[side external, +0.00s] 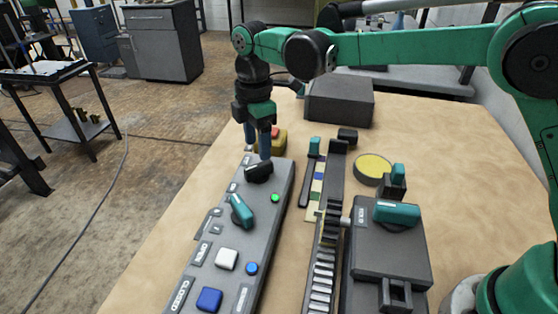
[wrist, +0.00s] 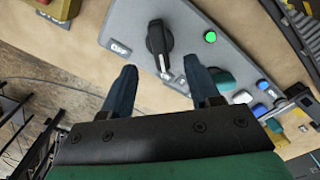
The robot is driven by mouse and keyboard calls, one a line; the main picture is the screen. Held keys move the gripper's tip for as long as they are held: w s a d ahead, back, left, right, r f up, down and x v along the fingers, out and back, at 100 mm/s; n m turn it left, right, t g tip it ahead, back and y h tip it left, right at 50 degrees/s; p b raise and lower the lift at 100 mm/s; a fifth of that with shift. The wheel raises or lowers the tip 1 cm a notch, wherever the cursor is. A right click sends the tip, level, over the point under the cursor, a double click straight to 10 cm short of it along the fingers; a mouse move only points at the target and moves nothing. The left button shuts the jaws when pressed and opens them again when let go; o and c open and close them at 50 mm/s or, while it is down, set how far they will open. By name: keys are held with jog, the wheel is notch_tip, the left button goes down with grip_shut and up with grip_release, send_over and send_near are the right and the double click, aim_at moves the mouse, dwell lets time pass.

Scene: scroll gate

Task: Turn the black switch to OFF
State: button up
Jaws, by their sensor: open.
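The black switch (side external: 258,171) is a rotary knob at the far end of the grey control panel (side external: 218,284). In the wrist view the black switch (wrist: 158,44) has a white pointer line, aimed toward my gripper. My gripper (side external: 257,150) points down at the far end of the panel, close to the switch. In the wrist view my gripper (wrist: 164,78) has its two blue fingers apart with nothing between them. The switch lies just beyond the fingertips, and I cannot tell whether they touch it.
A lit green lamp (side external: 275,198), a teal knob (side external: 241,211), a white button (side external: 227,258) and a blue button (side external: 209,299) share the panel. A red-topped yellow box (side external: 279,140) stands just behind my gripper. A toothed rack (side external: 331,220) runs to the right.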

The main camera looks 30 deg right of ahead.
aim_at(258, 165)
jog(key=shift+f, duration=2.75)
grip_shut()
